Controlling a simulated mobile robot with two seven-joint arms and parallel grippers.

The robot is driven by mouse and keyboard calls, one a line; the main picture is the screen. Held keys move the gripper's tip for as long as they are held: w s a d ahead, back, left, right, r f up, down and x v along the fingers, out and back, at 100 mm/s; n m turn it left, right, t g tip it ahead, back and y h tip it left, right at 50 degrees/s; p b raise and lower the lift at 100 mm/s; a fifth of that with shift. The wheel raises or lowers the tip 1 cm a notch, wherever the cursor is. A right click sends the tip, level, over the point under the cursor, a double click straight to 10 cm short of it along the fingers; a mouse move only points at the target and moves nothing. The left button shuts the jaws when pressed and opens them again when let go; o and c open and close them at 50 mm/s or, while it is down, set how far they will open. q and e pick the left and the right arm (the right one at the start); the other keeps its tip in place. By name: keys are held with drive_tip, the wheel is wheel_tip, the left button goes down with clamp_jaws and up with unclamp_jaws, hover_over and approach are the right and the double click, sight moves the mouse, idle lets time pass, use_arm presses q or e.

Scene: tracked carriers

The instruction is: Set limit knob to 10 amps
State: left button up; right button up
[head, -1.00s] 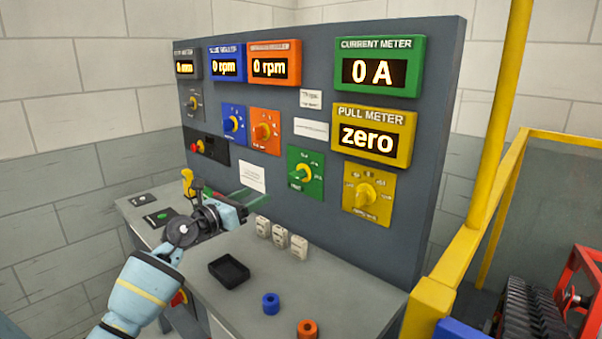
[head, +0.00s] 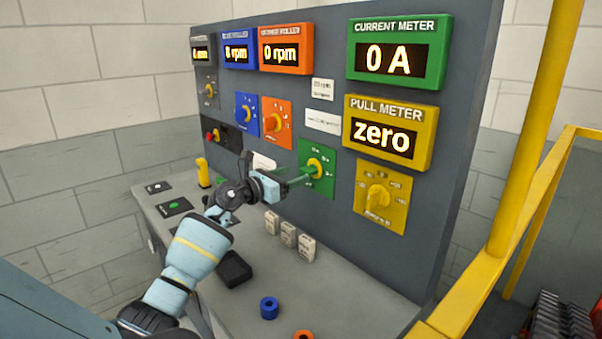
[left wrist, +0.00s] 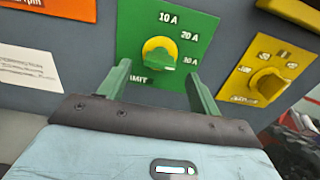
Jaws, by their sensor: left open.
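The limit knob (left wrist: 159,50) is a yellow knob on a green panel (left wrist: 190,24) marked 10 A, 20 A, 30 A and, partly hidden, LIMIT. I cannot tell which mark the knob points to. In the head view the green panel (head: 328,181) is on the grey board, and the knob is partly behind my fingers. My left gripper (head: 303,178) is open in front of it. In the left wrist view the green fingers of my left gripper (left wrist: 158,69) stand apart, their tips just below and either side of the knob. The current meter (head: 398,58) reads 0 A.
A yellow panel with a knob (head: 378,198) is close on the right. Blue and orange knob panels are up left. A yellow post (head: 535,130) stands at the right.

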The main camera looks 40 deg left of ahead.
sight(303, 171)
use_arm(q)
drive_tip(key=shift+w+d, duration=0.2)
drive_tip(key=shift+w, duration=1.8)
drive_tip(key=shift+c, duration=0.2)
drive_tip(key=c, duration=0.9)
